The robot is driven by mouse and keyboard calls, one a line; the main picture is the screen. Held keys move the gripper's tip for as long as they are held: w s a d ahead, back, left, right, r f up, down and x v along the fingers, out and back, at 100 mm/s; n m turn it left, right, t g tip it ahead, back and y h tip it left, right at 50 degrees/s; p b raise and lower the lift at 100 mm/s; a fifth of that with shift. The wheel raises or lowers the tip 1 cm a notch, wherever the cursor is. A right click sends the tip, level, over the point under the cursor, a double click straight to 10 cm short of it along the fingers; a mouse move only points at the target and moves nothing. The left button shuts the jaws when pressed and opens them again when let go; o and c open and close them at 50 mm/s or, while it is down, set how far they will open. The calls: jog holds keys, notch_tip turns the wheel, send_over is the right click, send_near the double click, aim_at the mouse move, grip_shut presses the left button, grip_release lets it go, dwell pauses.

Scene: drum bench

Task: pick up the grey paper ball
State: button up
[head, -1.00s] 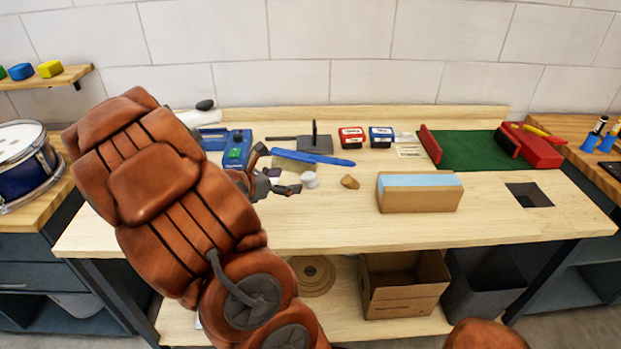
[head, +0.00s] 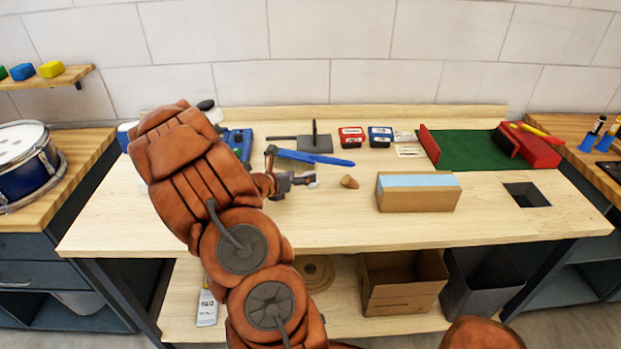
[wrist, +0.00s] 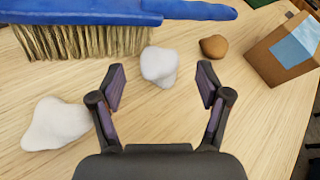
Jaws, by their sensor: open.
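A pale grey-white crumpled ball (wrist: 160,65) lies on the bench, seen in the wrist view ahead of and between my fingertips. A second whitish lump (wrist: 55,124) lies at the left, outside my left finger. The two look alike in colour. My gripper (wrist: 162,82) is open and empty, and I see no finger touching the ball. In the head view my gripper (head: 292,168) is over the bench, left of a brown lump (head: 349,182). The ball (head: 314,182) is mostly hidden there behind a finger.
A blue brush (wrist: 100,14) lies just behind the ball. The brown lump is to its right in the wrist view (wrist: 214,46). A cardboard box with a blue top (head: 418,198) stands farther right. The bench front (head: 330,230) is clear.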

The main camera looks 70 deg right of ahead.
jog(key=shift+p+x, duration=0.55)
jog(key=shift+x, duration=1.35)
jog(key=shift+c, duration=0.2)
jog(key=c, duration=0.8)
